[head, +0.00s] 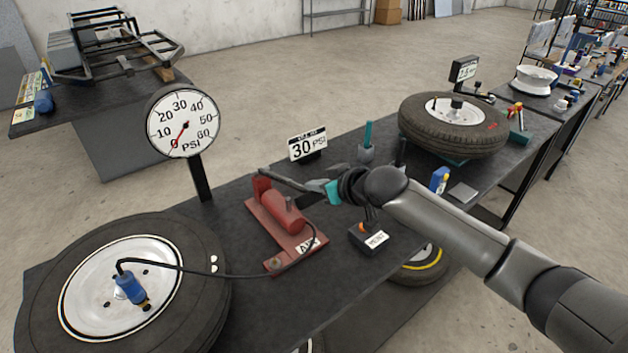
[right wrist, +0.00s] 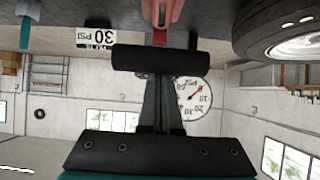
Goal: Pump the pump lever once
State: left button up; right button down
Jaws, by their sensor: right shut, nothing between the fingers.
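The red pump (head: 284,217) sits on the dark bench in the head view, its body also showing at the top of the upside-down right wrist view (right wrist: 160,14). Its dark lever (head: 287,181) runs from the pump's far left end towards my right gripper (head: 318,186), roughly level above the body. My right gripper is shut with nothing between its fingers, at the lever's free end. In the right wrist view a dark crossbar (right wrist: 155,57) lies at the fingertips; I cannot tell whether they touch it. My left gripper is not in view.
The round gauge (head: 183,123) has its needle near 0. A sign (head: 308,146) reads 30 PSI. A hose runs from the pump to the tire (head: 195,295) at front left. A small black box (head: 369,238) stands right of the pump. Another tire (head: 455,140) lies farther back.

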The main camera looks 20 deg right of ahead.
pick_arm(q)
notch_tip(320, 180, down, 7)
jog(key=b, duration=0.6)
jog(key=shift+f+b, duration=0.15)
jog(key=shift+b, duration=0.15)
pick_arm(e)
jog(key=s+d+f+t+y, duration=0.1)
jog(key=s+f+t, duration=0.1)
jog(key=f, duration=0.9)
jog(key=shift+s+f+t, duration=0.15)
jog(key=shift+s+t, duration=0.15)
jog(key=shift+s, duration=0.3)
notch_tip(320, 180, up, 5)
jog(key=w+p, duration=0.2)
jog(key=p, duration=0.2)
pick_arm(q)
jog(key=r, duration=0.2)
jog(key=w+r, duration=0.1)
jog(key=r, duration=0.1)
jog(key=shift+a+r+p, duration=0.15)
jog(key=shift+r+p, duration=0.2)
pick_arm(e)
jog(key=v, duration=0.9)
jog(key=shift+a+f, duration=0.15)
jog(key=shift+a, duration=0.05)
jog(key=shift+s, duration=0.2)
